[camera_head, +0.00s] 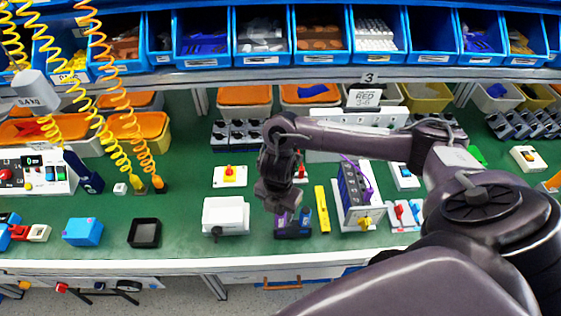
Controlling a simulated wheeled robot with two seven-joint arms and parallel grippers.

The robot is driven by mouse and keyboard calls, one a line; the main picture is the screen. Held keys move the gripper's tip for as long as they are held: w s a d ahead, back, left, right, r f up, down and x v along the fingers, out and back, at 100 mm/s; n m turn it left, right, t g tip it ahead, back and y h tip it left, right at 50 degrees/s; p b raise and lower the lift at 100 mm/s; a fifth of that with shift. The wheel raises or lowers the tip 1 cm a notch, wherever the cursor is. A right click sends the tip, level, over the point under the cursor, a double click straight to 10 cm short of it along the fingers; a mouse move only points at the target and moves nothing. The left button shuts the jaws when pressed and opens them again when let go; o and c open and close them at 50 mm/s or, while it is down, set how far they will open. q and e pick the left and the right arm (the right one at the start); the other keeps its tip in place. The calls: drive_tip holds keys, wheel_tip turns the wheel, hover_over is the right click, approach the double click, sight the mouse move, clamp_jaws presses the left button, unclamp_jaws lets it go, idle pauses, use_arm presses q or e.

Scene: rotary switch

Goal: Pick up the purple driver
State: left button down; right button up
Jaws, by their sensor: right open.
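My right gripper (279,200) hangs down from its dark arm near the middle of the bench and is open. Just below and behind its fingers is a small dark rack (293,233) with short upright tools. A purple driver (282,219) seems to stand in that rack, mostly hidden by the gripper. I cannot tell whether the fingers touch it. A purple handle-like part (364,178) also shows on the grey switch panel to the right. My left gripper is not in view.
A white box (226,214) stands left of the rack, and a yellow bar (322,209) stands right of it. A black tray (145,233) and blue box (83,232) lie farther left. Coiled hoses hang at left. Blue bins line the back shelf.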

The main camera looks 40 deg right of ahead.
sight(281, 222)
drive_tip(key=shift+f, duration=0.55)
drive_tip(key=f, duration=0.2)
drive_tip(key=d+f, duration=0.1)
drive_tip(key=f, duration=0.1)
drive_tip(key=shift+d+p, duration=0.1)
drive_tip(key=shift+p, duration=0.2)
drive_tip(key=shift+f, duration=0.25)
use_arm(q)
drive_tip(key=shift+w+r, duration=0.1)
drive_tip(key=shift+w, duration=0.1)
use_arm(e)
drive_tip(key=shift+w, duration=0.1)
drive_tip(key=c, duration=1.1)
